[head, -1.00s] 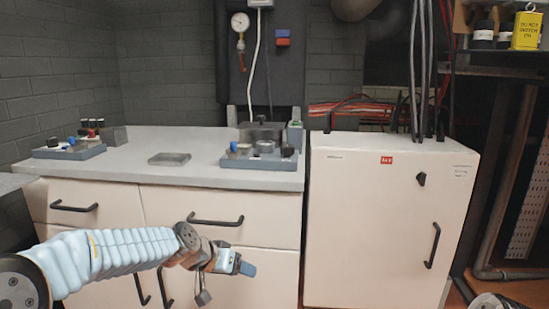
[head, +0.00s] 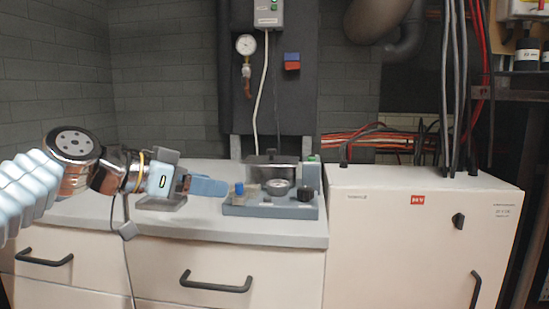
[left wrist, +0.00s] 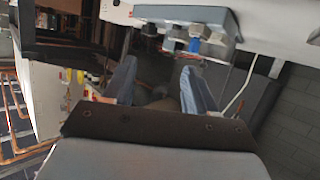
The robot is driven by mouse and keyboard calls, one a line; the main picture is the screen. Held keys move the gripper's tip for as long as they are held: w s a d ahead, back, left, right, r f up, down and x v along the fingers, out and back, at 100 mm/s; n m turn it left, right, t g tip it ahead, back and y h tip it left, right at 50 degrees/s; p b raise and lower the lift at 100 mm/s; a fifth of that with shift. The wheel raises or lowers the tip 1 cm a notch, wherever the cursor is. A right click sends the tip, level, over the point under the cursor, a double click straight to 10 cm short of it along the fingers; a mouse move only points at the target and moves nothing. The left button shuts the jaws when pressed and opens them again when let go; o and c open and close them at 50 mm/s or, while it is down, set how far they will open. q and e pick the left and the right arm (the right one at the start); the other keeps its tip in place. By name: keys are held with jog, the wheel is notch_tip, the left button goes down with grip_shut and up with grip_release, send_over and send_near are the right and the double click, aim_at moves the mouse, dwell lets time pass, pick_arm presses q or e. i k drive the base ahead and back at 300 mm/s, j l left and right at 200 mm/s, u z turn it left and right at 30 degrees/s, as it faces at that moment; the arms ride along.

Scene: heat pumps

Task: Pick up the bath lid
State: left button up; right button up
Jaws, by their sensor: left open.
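In the head view a dark, box-shaped bath (head: 285,172) stands at the back of the worktop against the wall. Its flat lid (head: 262,159) appears to lie on top, with a small dark knob. My left gripper (head: 216,187) is in front of and to the left of the bath, apart from it and above the worktop, pointing right. It is open and empty; its two blue fingers (left wrist: 160,88) stand apart in the left wrist view. In that view the bath and lid cannot be made out clearly. My right gripper is out of view.
A blue-grey tray (head: 240,211) with a blue-topped part, a round grey part and a black knob stands in front of the bath. A green-topped bottle (head: 311,174) is beside it. A shallow grey dish (head: 165,204) lies partly behind my gripper. A white cabinet (head: 400,245) stands right.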

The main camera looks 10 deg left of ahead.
aim_at(270, 160)
jog(key=i, duration=0.9)
